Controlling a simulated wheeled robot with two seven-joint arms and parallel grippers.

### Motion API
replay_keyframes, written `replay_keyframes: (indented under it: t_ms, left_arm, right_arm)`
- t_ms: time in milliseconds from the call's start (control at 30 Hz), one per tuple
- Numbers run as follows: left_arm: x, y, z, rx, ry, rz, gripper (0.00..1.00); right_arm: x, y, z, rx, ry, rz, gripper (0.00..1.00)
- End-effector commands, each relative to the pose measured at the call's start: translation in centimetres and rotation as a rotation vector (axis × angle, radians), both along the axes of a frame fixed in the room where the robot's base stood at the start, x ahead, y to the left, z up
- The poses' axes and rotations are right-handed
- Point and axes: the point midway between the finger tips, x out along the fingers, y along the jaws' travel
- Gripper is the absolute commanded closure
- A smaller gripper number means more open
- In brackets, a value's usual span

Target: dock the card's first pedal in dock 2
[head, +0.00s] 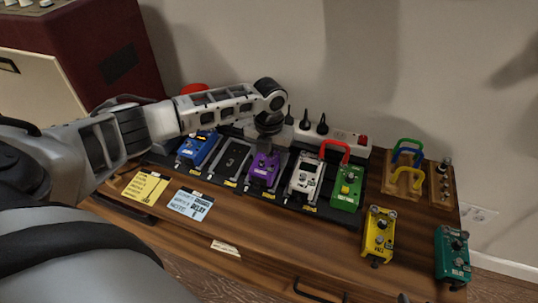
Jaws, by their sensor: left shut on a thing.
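My left gripper (267,146) reaches down from above and is shut on the purple pedal (263,169), which sits in a dock slot of the black board. My right gripper is not in view.
A blue pedal (197,149), white pedal (304,178) and green pedal (347,188) stand in the row. A yellow pedal (378,235) and teal pedal (452,256) stand at the right front. Coloured looped cables (406,157) and a power strip (340,137) are behind.

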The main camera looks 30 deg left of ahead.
Motion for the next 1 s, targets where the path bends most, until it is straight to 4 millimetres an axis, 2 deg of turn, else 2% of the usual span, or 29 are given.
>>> replay_keyframes:
  t_ms: [267, 300, 400, 567, 600, 667, 1000]
  left_arm:
    - [0.07, -0.02, -0.09, -0.001, -0.002, 0.000, 0.77]
    - [0.07, -0.02, -0.08, -0.001, -0.002, 0.000, 0.41]
    - [0.06, -0.01, -0.08, -0.001, -0.002, 0.000, 0.18]
    - [0.03, 0.01, -0.11, 0.000, -0.001, 0.000, 0.18]
    - [-0.03, 0.01, -0.22, 0.001, 0.001, 0.000, 0.16]
    - [-0.05, 0.02, -0.22, 0.001, 0.001, 0.000, 0.00]
    - [0.00, 0.02, -0.17, 0.000, 0.000, 0.000, 0.00]
  right_arm:
    - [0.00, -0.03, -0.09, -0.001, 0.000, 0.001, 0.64]
    - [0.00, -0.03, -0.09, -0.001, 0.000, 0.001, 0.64]
    - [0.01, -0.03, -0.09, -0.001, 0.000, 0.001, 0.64]
    - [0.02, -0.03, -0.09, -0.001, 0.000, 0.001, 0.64]
    - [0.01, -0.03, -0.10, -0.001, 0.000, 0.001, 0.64]
    - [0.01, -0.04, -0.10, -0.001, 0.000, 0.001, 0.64]
    - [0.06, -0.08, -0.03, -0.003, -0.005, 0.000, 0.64]
